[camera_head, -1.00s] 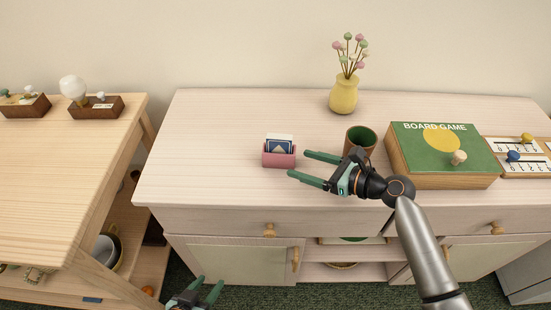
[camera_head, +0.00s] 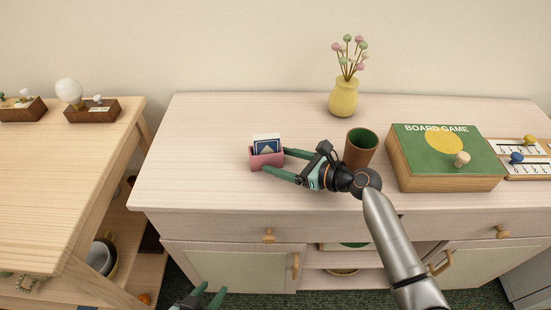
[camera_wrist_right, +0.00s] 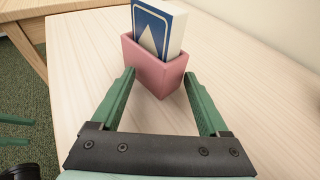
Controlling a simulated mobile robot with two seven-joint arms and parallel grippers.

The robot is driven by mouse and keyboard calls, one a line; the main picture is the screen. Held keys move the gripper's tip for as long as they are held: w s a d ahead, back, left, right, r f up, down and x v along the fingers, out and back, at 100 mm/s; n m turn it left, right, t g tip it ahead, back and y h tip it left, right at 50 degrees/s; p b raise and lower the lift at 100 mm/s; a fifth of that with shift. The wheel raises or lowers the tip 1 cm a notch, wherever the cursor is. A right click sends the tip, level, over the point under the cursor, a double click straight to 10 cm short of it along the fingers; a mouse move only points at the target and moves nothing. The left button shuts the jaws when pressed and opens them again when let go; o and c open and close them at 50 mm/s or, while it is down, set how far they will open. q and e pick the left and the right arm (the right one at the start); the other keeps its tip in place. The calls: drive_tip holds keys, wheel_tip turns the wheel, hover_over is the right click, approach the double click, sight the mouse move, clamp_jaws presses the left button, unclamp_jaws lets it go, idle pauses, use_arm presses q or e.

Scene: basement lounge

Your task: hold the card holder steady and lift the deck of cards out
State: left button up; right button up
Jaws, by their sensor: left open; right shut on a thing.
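The pink card holder (camera_head: 268,160) stands upright on the light wood cabinet top, left of the middle. The deck of cards (camera_head: 266,143), blue and white, sits in it with its upper part sticking out. My right gripper (camera_head: 274,160) has reached in from the right and is shut on the card holder, one finger on each side. The right wrist view shows the holder (camera_wrist_right: 150,70) between the green fingers, with the deck (camera_wrist_right: 156,28) rising above its rim. My left gripper (camera_head: 212,288) is open and empty, low in front of the cabinet, partly cut off by the picture's bottom edge.
A brown cup (camera_head: 361,147) with a green inside stands close behind my right wrist. A board game box (camera_head: 447,180) lies to the right, and a yellow vase (camera_head: 343,98) stands at the back. The cabinet top left of the holder is clear.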

drive_tip(key=c, duration=1)
drive_tip(key=shift+c, duration=0.2)
idle(0.3)
